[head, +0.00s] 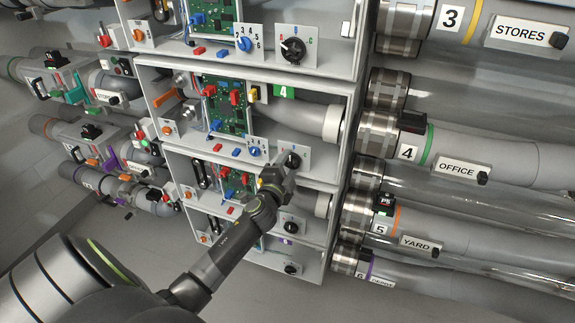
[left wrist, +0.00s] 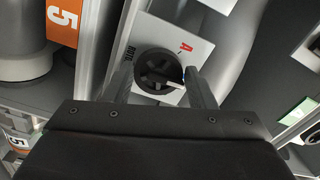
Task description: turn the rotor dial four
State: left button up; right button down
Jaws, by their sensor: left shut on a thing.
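The black rotor dial (head: 293,160) of the bay with the green 4 label (head: 284,92) sits on a white plate at the bay's lower right. My left gripper (head: 282,170) reaches it from below and partly covers it. In the left wrist view the round dial (left wrist: 157,72) shows between my two fingers, one on each side. A pale pointer mark on the dial faces right. A red letter A (left wrist: 186,49) is on the plate, up and to the right. My left gripper is shut on the dial. My right gripper is not in view.
Another black dial (head: 292,50) is in the bay above, and one (head: 290,227) is below. Blue knobs (head: 254,152), circuit boards and coloured switches are to the left. Grey tubes with OFFICE (head: 457,169) and YARD (head: 421,244) labels run at right.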

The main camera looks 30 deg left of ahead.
pick_arm(q)
jog(key=shift+f, duration=0.15)
dwell(0.4)
jog(key=o, duration=1)
jog(key=shift+s, duration=0.1)
jog(key=shift+f, duration=0.15)
